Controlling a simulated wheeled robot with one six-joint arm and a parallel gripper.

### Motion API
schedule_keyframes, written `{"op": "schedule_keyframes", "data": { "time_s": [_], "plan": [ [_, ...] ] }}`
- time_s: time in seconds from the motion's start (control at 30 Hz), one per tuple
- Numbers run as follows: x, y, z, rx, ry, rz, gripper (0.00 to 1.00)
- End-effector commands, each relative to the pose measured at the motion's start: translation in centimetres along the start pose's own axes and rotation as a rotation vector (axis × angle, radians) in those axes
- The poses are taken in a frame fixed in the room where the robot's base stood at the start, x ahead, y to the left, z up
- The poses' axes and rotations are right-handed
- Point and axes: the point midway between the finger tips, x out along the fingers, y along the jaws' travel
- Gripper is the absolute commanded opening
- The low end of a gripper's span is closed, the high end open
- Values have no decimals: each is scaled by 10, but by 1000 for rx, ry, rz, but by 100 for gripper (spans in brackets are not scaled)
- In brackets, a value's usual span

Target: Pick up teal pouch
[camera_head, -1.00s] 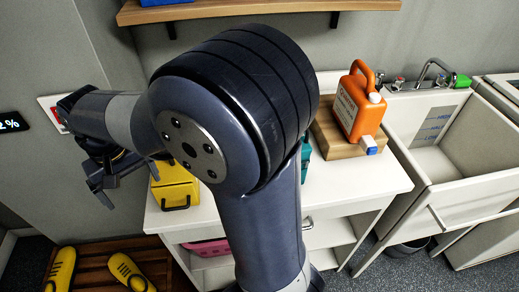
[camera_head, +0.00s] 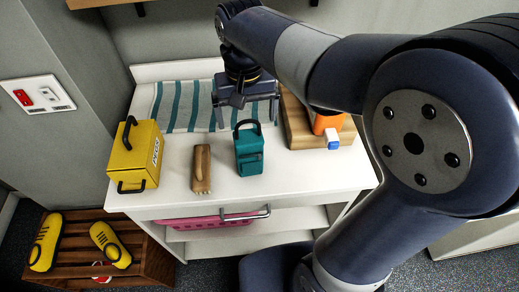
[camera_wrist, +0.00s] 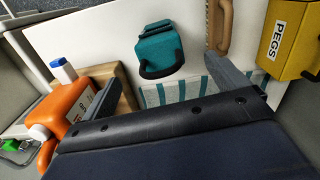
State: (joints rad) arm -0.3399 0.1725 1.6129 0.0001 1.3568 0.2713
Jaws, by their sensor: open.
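The teal pouch (camera_head: 250,153) stands upright on the white counter, with a dark loop handle on top. In the wrist view the teal pouch (camera_wrist: 160,45) lies ahead of and roughly between the finger directions, apart from both fingers. My gripper (camera_head: 246,118) is open and empty. It hangs above the striped cloth, behind the pouch in the head view. Its two fingers also show in the wrist view (camera_wrist: 165,78).
A wooden-handled brush (camera_head: 201,168) and a yellow pegs box (camera_head: 135,158) stand left of the pouch. A striped cloth (camera_head: 180,105) lies behind.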

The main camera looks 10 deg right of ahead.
Motion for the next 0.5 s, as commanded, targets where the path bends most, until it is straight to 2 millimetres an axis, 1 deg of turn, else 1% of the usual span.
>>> {"op": "schedule_keyframes", "data": {
  "time_s": [0.03, 0.1, 0.33, 0.5],
  "plan": [
    [9, 0, 0, 0, -4, 1, 94],
    [18, 0, 0, 0, -3, 1, 94],
    [35, 1, -2, 1, -3, 1, 94],
    [60, 2, -6, 1, -5, 1, 94]
  ]
}}
